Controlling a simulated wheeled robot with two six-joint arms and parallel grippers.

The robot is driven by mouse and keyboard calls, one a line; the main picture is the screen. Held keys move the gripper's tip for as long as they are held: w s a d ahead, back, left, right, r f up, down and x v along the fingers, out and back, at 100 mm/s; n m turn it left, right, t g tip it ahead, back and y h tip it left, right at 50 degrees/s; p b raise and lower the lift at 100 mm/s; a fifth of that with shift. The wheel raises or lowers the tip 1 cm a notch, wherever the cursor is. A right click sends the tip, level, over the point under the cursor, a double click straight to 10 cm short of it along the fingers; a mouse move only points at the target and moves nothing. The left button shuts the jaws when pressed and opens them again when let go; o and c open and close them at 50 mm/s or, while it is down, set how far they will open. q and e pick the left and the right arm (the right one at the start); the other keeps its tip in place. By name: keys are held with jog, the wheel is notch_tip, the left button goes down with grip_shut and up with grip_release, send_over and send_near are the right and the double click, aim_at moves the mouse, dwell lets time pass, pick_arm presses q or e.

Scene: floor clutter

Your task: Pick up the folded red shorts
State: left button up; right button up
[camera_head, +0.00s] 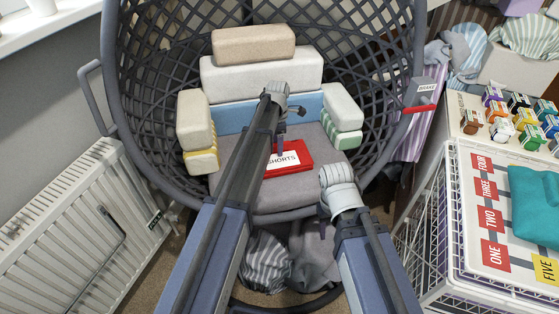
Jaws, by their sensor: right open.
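The folded red shorts (303,152), with a white label reading SHORTS, lie flat on the grey seat cushion (312,192) of a hanging basket chair. My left arm reaches over the chair and hides the left part of the shorts. My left gripper (280,150) points down over the shorts' upper left part. Its fingers are small and dark, and I cannot tell whether they touch the cloth or how far apart they are. My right gripper (323,211) is open, below and right of the shorts near the cushion's front edge, apart from them and partly hidden by its wrist.
Beige (252,44) and white (234,78) blocks stand behind the shorts, with more at both sides. The lattice chair wall (155,60) surrounds the seat. A radiator (70,225) is at left. A wire rack (428,232) with a labelled board is at right. Striped cloth (265,265) lies below.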

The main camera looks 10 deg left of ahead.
pick_arm(q)
grip_shut()
dwell(0.3)
dwell(1.0)
